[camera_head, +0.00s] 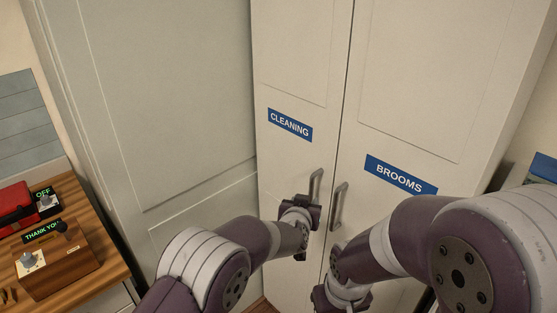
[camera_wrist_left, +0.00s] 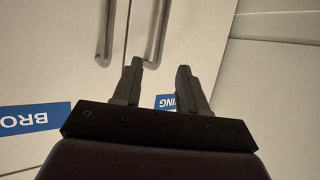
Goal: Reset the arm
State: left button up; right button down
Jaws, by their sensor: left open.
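My left gripper (camera_head: 313,205) is in front of the CLEANING door (camera_head: 280,150), close to its upright metal handle (camera_head: 316,186). In the left wrist view, which looks upside down, the two dark fingers (camera_wrist_left: 158,80) are spread apart. The end of that handle (camera_wrist_left: 158,35) shows just beyond and between the fingertips; I cannot tell whether they touch. My right gripper (camera_head: 325,298) is low in the head view, in front of the BROOMS door (camera_head: 410,110); its fingers are not clear. The BROOMS handle (camera_head: 338,206) stands beside the other. Both doors look shut.
A wooden counter (camera_head: 85,240) at the left carries a red box (camera_head: 14,205) and a wooden box (camera_head: 60,262) with a knob and a "THANK YOU" display. A grey panelled door or wall (camera_head: 150,100) stands left of the cabinet. My right arm fills the lower right.

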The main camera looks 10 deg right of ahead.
pick_arm(q)
jog(key=s+a+f+g+y, duration=0.1)
jog(key=s+a+f+g, duration=0.35)
jog(key=s+f, duration=0.4)
jog(key=s+a+r+n+g+y, duration=0.1)
jog(key=s+a+r+g, duration=0.1)
jog(key=s+a, duration=0.5)
jog(key=s+a+r+n+g+y, duration=0.2)
jog(key=s+a, duration=0.5)
jog(key=a, duration=0.8)
jog(key=s+a+r+n+g+y, duration=0.2)
jog(key=s+a, duration=0.5)
jog(key=a, duration=0.5)
jog(key=shift+a, duration=0.1)
